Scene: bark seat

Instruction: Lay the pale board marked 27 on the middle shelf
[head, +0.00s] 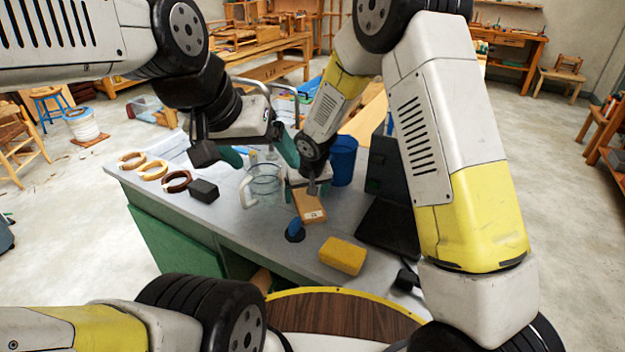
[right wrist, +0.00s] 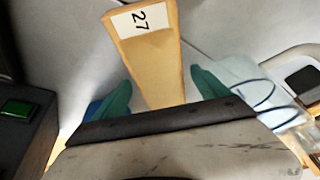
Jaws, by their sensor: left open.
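The pale board (head: 309,206) is over the bench top in the head view, its labelled end toward me. Its number 27 is readable in the right wrist view (right wrist: 152,60). My right gripper (head: 308,187) is at the board's far end. In the right wrist view its green fingers (right wrist: 160,78) stand on either side of the board, with a narrow gap along each side. My left gripper (head: 258,155) is open and empty above the bench, to the left of the right one, near a clear jug (head: 264,186). I cannot make out the middle shelf.
On the grey bench (head: 240,225) are a yellow sponge (head: 342,256), a blue-topped item (head: 295,229), a black block (head: 204,191), several rings (head: 154,171), a blue cup (head: 343,160) and a dark device (head: 385,165). A round wooden seat (head: 340,318) is nearest me.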

